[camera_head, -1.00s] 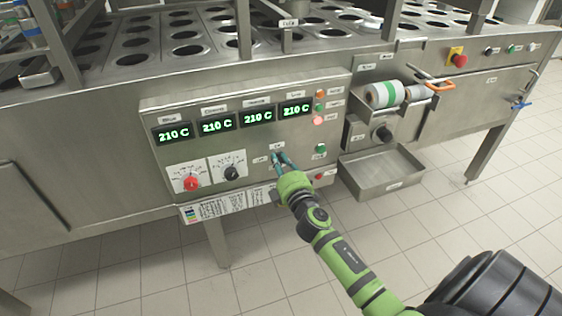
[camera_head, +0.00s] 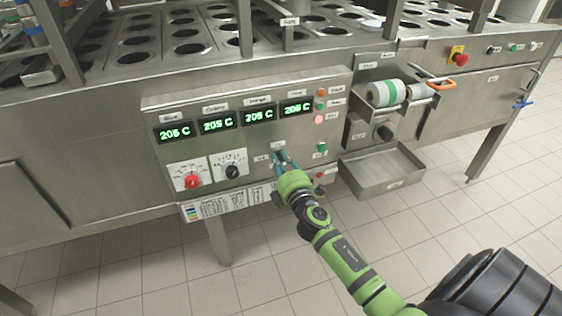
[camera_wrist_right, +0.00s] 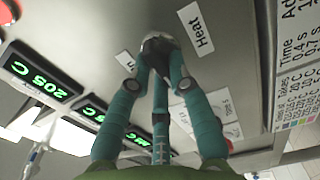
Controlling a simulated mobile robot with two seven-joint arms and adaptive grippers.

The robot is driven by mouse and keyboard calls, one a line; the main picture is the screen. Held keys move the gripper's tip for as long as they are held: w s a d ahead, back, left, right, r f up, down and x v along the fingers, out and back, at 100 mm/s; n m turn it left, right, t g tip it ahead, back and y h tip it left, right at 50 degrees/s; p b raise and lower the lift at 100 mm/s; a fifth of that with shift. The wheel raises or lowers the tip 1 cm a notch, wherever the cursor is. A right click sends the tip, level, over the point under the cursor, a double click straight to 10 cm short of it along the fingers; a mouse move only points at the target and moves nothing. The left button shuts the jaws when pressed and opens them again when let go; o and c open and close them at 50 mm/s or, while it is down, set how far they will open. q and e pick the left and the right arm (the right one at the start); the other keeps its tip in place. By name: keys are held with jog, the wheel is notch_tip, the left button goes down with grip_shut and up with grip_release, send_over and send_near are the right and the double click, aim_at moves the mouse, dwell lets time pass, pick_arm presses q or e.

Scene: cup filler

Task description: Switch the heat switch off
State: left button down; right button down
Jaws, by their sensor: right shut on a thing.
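The heat switch (camera_wrist_right: 157,39) is on the steel control panel (camera_head: 250,142), beside a label reading "Heat" (camera_wrist_right: 195,28). My right gripper (camera_head: 281,157) reaches up to the panel. In the wrist view my right gripper (camera_wrist_right: 160,58) has its teal fingers closed on the switch. The fingers hide most of the switch, so I cannot tell its setting. The four green displays (camera_head: 217,123) read 205 C. My left gripper is not in view.
A red knob (camera_head: 191,181) and a black knob (camera_head: 232,172) sit left of my right gripper. Lit buttons (camera_head: 318,119) are to its upper right. A steel tray (camera_head: 383,185) juts out on the right. A red emergency button (camera_head: 457,58) is farther right.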

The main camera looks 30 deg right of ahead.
jog(key=c, duration=1.1)
grip_release()
jog(key=shift+c, duration=0.2)
jog(key=v, duration=1.2)
